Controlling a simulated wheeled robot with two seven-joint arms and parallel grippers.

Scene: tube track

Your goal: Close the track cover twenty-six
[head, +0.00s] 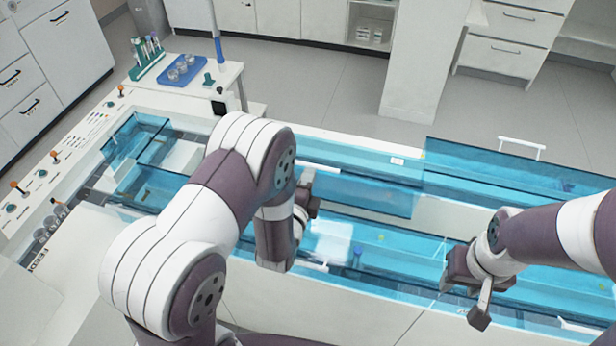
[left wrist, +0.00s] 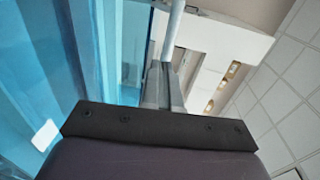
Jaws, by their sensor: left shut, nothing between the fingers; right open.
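Clear blue track covers run along the white track. One cover (head: 520,172) at the right stands raised, with a white handle (head: 521,148) at its upper edge. Another cover panel (head: 365,192) is tilted near the middle, and a further one (head: 135,140) stands at the left end. I cannot read which is number twenty-six. My left gripper (head: 308,195) is over the middle of the track, partly hidden by its arm. In the left wrist view its fingers (left wrist: 165,85) are shut and empty, close to a pale bar (left wrist: 172,30). My right gripper (head: 465,290) is open over the near right covers.
A side table holds a blue tray (head: 182,70) with round vessels and a green tube rack (head: 147,60). A control panel with orange-topped levers (head: 18,187) lines the left side. A white pillar (head: 420,70) and drawer cabinets stand behind. The floor beyond is clear.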

